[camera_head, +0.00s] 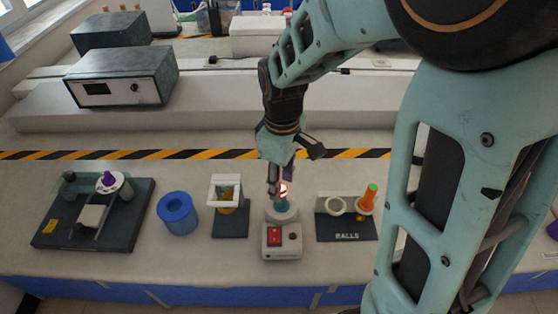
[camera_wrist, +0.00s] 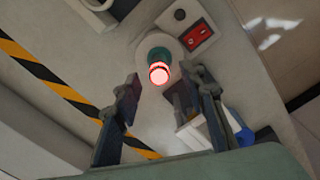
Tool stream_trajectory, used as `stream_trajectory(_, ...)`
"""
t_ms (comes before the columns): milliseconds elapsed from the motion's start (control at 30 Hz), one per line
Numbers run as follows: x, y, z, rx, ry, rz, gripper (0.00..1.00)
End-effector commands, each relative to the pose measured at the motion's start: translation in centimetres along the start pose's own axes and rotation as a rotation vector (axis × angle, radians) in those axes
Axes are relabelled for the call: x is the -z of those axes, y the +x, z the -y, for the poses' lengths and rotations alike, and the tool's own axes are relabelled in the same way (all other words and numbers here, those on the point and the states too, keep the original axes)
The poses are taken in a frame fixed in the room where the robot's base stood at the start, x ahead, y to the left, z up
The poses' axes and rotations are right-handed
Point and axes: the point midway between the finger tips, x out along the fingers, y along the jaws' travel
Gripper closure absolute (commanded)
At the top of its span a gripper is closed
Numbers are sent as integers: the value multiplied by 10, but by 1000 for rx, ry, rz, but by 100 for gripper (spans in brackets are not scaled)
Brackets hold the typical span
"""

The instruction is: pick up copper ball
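A ball glowing red and white (camera_head: 284,188), the likely copper ball, sits on the teal top of a small white device (camera_head: 281,241) with a red switch. Its copper colour does not show through the glow. In the wrist view the ball (camera_wrist: 159,73) lies ahead of my fingers, near the line between them. My gripper (camera_head: 277,188) points down over the device; its two dark fingers stand apart in the wrist view (camera_wrist: 162,84), with nothing held. In the head view the fingers partly cover the ball, and I cannot tell whether they touch it.
To the right is a dark "BALLS" stand (camera_head: 346,229) with a ring and an orange-green cone (camera_head: 369,197). To the left are a white square-framed stand (camera_head: 229,221), a blue cup (camera_head: 177,212) and a dark apparatus (camera_head: 92,216). Hazard tape (camera_head: 130,154) runs behind.

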Motion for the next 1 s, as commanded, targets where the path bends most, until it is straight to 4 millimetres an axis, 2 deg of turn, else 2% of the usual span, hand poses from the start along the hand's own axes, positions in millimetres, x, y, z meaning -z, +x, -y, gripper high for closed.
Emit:
stream_trajectory(200,0,32,0,4,-1,3,62)
stream_trajectory(300,0,42,0,3,0,3,62)
stream_trajectory(567,0,44,0,0,0,0,62)
stream_trajectory(900,0,44,0,0,0,0,97)
stream_trajectory(1000,0,44,-1,0,0,0,100)
